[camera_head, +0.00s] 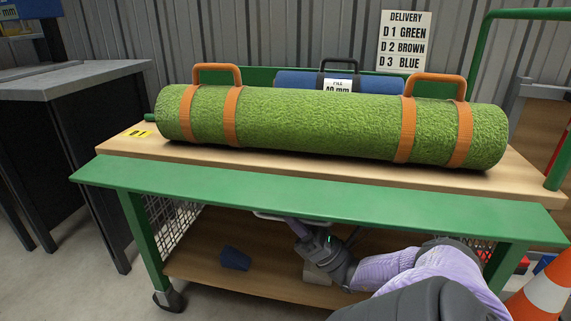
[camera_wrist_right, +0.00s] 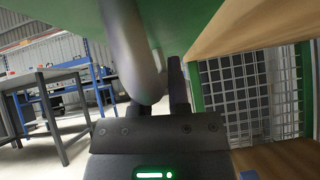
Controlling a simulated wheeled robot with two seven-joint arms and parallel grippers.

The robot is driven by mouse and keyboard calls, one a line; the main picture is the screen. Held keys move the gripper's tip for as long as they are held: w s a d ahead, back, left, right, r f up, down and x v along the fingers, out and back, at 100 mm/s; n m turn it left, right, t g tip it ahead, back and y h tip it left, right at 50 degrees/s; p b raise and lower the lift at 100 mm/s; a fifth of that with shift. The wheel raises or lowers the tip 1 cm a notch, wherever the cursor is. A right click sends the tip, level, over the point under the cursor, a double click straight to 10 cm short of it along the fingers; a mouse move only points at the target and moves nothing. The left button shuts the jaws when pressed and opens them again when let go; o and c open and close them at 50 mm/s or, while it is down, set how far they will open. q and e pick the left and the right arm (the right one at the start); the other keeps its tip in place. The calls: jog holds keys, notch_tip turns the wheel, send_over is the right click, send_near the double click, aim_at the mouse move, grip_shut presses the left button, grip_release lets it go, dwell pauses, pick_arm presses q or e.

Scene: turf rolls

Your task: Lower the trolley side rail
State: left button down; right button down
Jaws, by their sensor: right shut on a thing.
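The green trolley side rail (camera_head: 320,190) runs along the near long side of the trolley, a broad flat panel in front of the wooden deck (camera_head: 520,184). A pale grey bar handle (camera_head: 268,216) hangs below its lower edge, near the middle. My right gripper (camera_head: 296,228) reaches up from below and is shut on this handle. In the right wrist view the handle (camera_wrist_right: 133,45) passes between the fingers, close under the green panel (camera_wrist_right: 190,22). Part of the grip is hidden by the rail and the handle. My left gripper is not in view.
A green turf roll (camera_head: 330,124) with orange straps lies on the deck, a blue roll (camera_head: 300,80) behind it. A lower wooden shelf (camera_head: 200,262) holds a small dark blue object (camera_head: 235,258). A traffic cone (camera_head: 545,296) stands at right, a grey table (camera_head: 70,82) at left.

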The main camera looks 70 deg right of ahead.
jog(key=shift+d+n, duration=0.1)
jog(key=shift+n, duration=0.3)
jog(key=c, duration=0.6)
grip_release()
